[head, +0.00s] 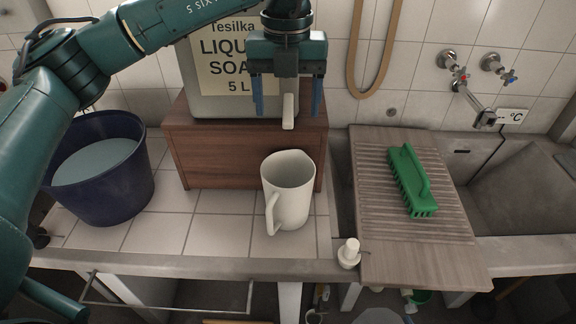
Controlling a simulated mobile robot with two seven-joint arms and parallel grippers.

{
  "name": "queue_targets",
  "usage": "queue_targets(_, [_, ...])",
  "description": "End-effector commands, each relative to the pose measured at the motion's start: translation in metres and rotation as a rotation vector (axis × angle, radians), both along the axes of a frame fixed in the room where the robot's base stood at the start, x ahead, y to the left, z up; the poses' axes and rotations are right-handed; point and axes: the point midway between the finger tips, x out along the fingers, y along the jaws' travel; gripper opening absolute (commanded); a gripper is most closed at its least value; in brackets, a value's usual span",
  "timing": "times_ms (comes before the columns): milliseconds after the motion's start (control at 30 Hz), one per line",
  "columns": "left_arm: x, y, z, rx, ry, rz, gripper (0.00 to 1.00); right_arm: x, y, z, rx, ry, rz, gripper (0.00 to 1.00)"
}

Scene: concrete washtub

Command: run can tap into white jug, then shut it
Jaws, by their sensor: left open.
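The soap can (214,79) is a pale container with a "Liquid Soap 5 L" label, standing on a brown wooden box. Its tap (289,111) shows as a pale lever or spout hanging at the can's lower right. My left gripper (288,108) points down in front of the can, with its two blue fingers apart on either side of the tap. I cannot tell whether they touch it. The white jug (289,172) stands upright on the tiles below the tap, its handle toward me. I see no soap flowing. My right gripper is not in view.
The wooden box (240,158) carries the can. A dark blue bucket (103,185) of greyish liquid stands at left. A white cap or stopper (348,253) is near the front edge. A green brush (413,181) lies on the ribbed board (395,246) over the sink. Wall taps (460,80) are at right.

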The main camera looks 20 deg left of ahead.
Motion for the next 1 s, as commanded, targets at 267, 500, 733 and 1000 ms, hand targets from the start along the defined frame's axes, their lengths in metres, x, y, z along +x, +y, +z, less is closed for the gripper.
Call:
queue_targets(267, [0.0, 0.0, 0.033, 0.0, -0.001, -0.001, 0.7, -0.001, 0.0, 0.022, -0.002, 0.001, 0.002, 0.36])
queue_targets(500, [0.0, 0.0, 0.056, 0.0, -0.001, 0.0, 0.7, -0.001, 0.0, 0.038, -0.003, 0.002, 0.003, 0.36])
queue_targets(733, [0.0, 0.0, 0.063, 0.0, 0.0, 0.0, 0.7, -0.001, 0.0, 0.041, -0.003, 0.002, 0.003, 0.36])
queue_targets(1000, [0.0, 0.0, 0.062, 0.0, 0.0, 0.0, 0.7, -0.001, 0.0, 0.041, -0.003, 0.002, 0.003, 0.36])
